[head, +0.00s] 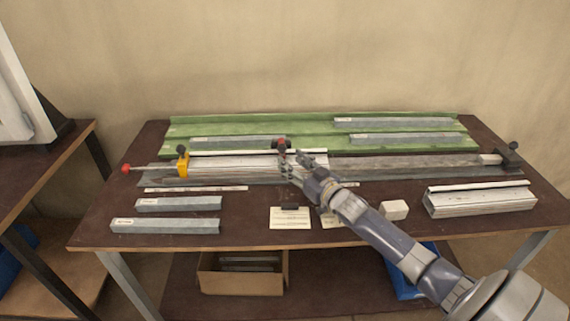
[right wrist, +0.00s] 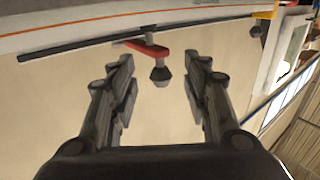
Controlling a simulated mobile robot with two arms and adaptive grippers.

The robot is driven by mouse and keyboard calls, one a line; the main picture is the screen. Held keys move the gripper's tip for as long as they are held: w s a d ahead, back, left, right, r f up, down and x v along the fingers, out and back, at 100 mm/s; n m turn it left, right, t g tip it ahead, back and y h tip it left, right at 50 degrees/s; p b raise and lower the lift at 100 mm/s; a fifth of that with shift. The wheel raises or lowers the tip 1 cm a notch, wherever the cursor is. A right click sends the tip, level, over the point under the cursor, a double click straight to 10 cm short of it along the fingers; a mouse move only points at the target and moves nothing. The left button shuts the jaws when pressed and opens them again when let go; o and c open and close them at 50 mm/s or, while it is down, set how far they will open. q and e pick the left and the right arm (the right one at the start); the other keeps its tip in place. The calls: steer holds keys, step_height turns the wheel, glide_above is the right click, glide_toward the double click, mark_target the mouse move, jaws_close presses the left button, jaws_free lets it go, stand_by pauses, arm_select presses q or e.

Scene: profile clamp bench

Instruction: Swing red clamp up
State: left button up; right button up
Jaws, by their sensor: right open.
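The red clamp (head: 281,143) stands at the middle of the long profile on the bench, in the head view. In the right wrist view the red clamp (right wrist: 150,49) shows as a red arm with a dark, stubby tip. My right gripper (head: 287,164) reaches in from the lower right and is close to the clamp. In the right wrist view my right gripper (right wrist: 160,85) is open, with one finger on each side of the dark tip. I see no finger closed on the clamp. My left gripper is not in view.
A yellow clamp (head: 183,163) and a red knob (head: 126,169) are at the profile's left end. A black clamp (head: 510,157) is at its right end. Grey bars (head: 165,225) lie front left; a pale profile (head: 482,202) and a small white block (head: 394,210) lie right.

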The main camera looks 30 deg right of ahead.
mark_target(283, 154)
steer(key=w+b, duration=0.1)
steer(key=w, duration=0.2)
steer(key=shift+b, duration=0.35)
steer(key=shift+w+b, duration=0.3)
steer(key=shift+w, duration=0.35)
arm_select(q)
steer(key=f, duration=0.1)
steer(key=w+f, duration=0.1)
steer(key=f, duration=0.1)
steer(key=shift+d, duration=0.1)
arm_select(e)
steer(key=shift+a, duration=0.1)
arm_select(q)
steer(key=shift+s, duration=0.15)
arm_select(e)
jaws_close()
